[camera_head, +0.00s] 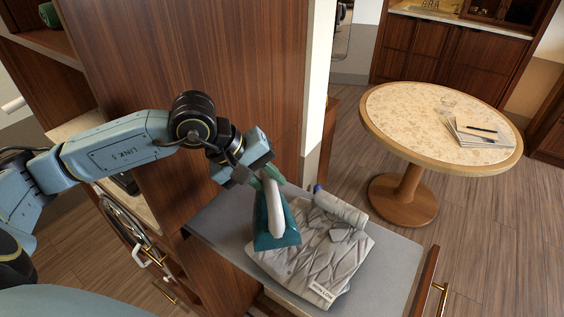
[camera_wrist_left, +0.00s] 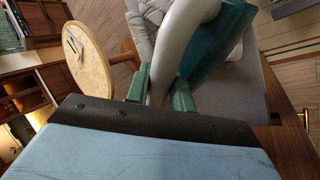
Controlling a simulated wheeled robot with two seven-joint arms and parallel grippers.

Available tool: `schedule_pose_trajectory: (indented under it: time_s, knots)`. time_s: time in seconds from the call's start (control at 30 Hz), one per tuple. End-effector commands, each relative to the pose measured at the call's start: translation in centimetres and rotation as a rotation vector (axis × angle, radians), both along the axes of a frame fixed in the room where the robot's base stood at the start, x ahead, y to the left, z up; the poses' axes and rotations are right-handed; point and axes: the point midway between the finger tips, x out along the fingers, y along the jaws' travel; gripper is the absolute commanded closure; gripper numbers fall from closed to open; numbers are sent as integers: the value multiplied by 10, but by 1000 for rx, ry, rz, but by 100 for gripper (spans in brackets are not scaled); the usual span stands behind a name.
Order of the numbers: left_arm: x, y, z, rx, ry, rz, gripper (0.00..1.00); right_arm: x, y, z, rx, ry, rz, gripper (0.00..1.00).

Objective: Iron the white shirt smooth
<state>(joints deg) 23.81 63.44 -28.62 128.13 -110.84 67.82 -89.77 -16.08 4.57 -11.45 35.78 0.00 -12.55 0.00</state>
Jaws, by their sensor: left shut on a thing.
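The white shirt (camera_head: 318,262) lies folded on a grey counter top (camera_head: 217,222), looking light grey, with crossing creases over its front. A small lettered label (camera_head: 321,292) shows at its near edge. A teal iron (camera_head: 262,239) with a light grey handle is at the shirt's left side; I cannot tell whether it touches the cloth. My left gripper (camera_head: 266,176) is shut on the upper end of the iron's handle. In the left wrist view the green fingers (camera_wrist_left: 160,90) clamp the handle, and the iron's teal body (camera_wrist_left: 224,45) shows beyond. My right gripper is not in view.
A light grey bottle-like item (camera_head: 342,209) with a blue end lies at the shirt's far edge. A tall wooden panel (camera_head: 190,60) stands behind the counter. A round table (camera_head: 395,115) with papers (camera_head: 475,132) stands back right. Counter is bare left of the iron.

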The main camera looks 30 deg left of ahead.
Motion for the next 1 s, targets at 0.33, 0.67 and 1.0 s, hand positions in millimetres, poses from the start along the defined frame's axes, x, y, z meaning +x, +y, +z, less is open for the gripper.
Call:
schedule_pose_trajectory:
  time_s: [0.33,0.67,1.0]
  knots:
    - [0,0,-11,-2,-2,-1,98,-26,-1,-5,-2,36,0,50]
    - [0,-1,-43,-3,-2,1,98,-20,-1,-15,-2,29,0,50]
    - [0,0,-59,-1,-5,0,98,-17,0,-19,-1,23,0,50]
